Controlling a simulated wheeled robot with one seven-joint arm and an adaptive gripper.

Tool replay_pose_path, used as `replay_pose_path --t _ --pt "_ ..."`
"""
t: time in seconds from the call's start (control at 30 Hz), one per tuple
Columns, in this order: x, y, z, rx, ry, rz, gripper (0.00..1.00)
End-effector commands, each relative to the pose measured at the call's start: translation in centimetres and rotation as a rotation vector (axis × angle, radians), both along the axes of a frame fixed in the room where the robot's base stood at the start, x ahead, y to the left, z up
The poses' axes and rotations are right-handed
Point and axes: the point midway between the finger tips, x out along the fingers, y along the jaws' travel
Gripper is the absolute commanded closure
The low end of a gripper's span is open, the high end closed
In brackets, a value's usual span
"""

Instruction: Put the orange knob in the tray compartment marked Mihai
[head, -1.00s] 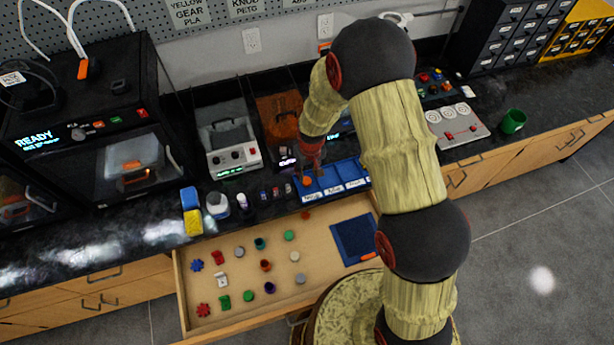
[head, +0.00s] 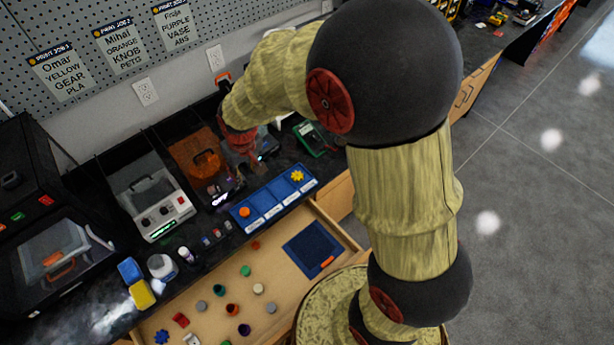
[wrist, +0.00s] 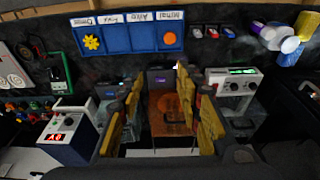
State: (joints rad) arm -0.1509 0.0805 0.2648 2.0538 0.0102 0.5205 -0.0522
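The orange knob (head: 244,212) lies in the left end compartment of the blue tray (head: 262,203). It also shows in the wrist view (wrist: 169,38), in the compartment whose upside-down label appears to read Mihai. A yellow gear (wrist: 92,42) lies in the opposite end compartment of the tray. My gripper (head: 245,155) is behind and above the tray, apart from the knob. In the wrist view my gripper (wrist: 160,95) has its two fingers spread with nothing between them.
An open drawer (head: 292,275) with several small coloured parts and a dark blue mat (head: 312,249) is in front of the tray. An orange-toned machine (head: 203,160) and a grey device (head: 150,195) stand behind. Small bottles (head: 162,267) stand left of the tray.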

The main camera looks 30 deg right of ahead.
Motion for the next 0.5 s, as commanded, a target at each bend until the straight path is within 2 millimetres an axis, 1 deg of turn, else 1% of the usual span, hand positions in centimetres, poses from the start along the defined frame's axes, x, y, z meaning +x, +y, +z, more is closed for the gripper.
replay_pose_path --t 0.03,0.07,0.1,0.17,0.2,0.27,0.3,0.37,0.4,0.47,0.5 --pt "-0.9 -0.7 2.7 0.004 -0.027 -0.013 0.65" --pt "-1.6 -1.1 3.9 0.006 -0.036 -0.021 0.65" --pt "-2.5 -1.6 5.6 0.007 -0.050 -0.030 0.65" --pt "-4.0 -2.3 7.9 0.011 -0.070 -0.045 0.65" --pt "-5.0 -2.8 9.4 0.013 -0.084 -0.055 0.65" --pt "-6.7 -3.5 11.4 0.016 -0.104 -0.070 0.65" --pt "-7.9 -3.9 12.6 0.018 -0.118 -0.081 0.65" --pt "-9.7 -4.6 14.3 0.020 -0.138 -0.095 0.65" --pt "-11.0 -5.0 15.3 0.022 -0.152 -0.105 0.65" --pt "-13.0 -5.6 16.7 0.023 -0.172 -0.120 0.65" --pt "-14.3 -5.9 17.5 0.025 -0.185 -0.130 0.65"
